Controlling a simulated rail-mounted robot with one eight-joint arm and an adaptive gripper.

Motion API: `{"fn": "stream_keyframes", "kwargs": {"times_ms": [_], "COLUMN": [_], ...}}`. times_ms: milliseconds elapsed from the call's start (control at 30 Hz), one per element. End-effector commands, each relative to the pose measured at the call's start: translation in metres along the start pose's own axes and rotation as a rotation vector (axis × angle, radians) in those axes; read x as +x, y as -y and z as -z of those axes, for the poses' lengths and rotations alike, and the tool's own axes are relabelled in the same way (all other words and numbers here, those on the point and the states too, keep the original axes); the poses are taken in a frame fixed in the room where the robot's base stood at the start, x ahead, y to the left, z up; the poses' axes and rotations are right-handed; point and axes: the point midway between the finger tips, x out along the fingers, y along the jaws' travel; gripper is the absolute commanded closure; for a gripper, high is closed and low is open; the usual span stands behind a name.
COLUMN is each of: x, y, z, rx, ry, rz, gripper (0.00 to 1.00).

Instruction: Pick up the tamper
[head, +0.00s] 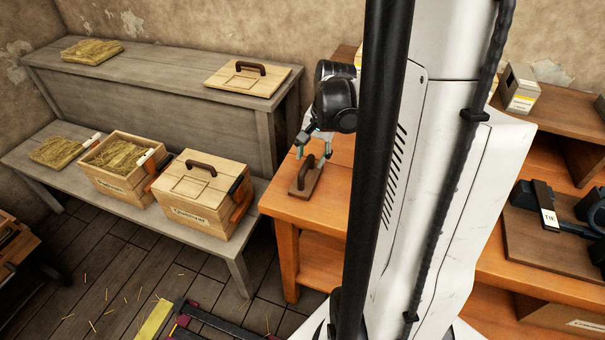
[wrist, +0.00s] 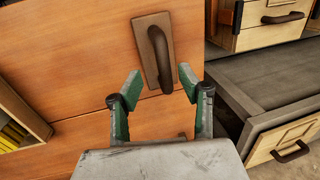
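The tamper (head: 306,178) is a flat brown wooden block with a dark brown handle, lying on the orange wooden bench (head: 284,205). In the wrist view the tamper (wrist: 151,52) lies at top centre, its handle on top and running along the block. My gripper (head: 322,142) is above the tamper in the head view. In the wrist view my gripper (wrist: 159,84) is open, its two green-padded fingers apart with nothing between them. The fingertips point toward the lower end of the tamper. I cannot tell the exact gap between them and the handle.
A grey bench on the left holds an open straw-filled crate (head: 103,185), a lidded crate (head: 183,218) and straw slabs. A loose lid with handle (head: 247,79) lies on the upper grey shelf. My white column hides part of the orange bench. A dark device (head: 548,215) stands at right.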

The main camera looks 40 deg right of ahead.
Motion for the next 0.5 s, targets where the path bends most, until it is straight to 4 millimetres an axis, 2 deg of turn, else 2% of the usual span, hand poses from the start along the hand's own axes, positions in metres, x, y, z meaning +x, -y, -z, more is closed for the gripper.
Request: {"fn": "stream_keyframes", "kwargs": {"times_ms": [500], "x": [0.049], "y": [0.005], "z": [0.002], "rx": [-0.001], "ry": [0.000], "rz": [0.000], "gripper": [0.62]}}
